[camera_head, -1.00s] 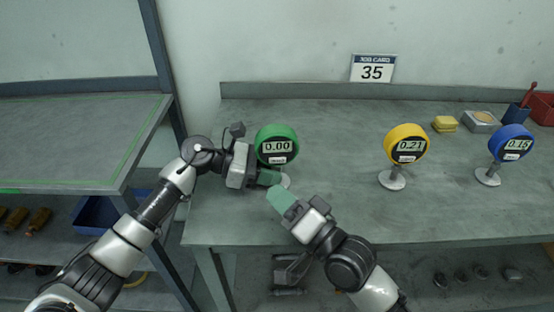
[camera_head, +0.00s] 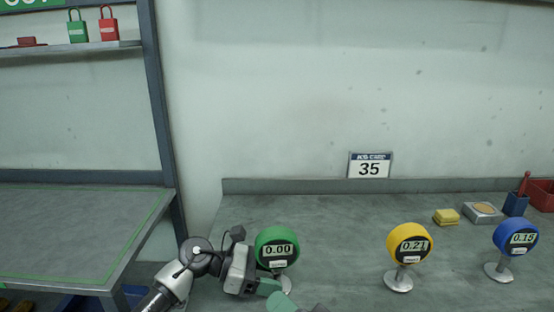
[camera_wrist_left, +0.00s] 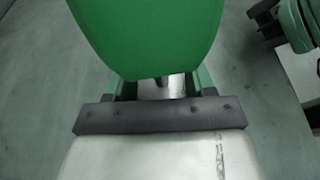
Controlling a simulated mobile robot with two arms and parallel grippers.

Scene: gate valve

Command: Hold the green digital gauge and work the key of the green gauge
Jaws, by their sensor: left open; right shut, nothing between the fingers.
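The green digital gauge (camera_head: 277,247) stands upright on its stand at the left part of the bench, its display reading 0.00. A pale key or label (camera_head: 278,264) shows below the display. My left gripper (camera_head: 271,287) is open at the gauge's stem, just under the round body. In the left wrist view the green gauge (camera_wrist_left: 145,35) fills the top, and its metal stem (camera_wrist_left: 165,88) shows between the two fingers (camera_wrist_left: 162,86). My right gripper (camera_head: 282,302) is shut and empty in front of the gauge's foot, mostly cut off by the lower edge.
A yellow gauge (camera_head: 409,244) reading 0.21 and a blue gauge (camera_head: 515,238) reading 0.15 stand further right. A yellow block (camera_head: 446,216), a small tin (camera_head: 482,212) and a blue cup (camera_head: 515,204) are behind them. The bench (camera_head: 335,230) between green and yellow gauges is clear.

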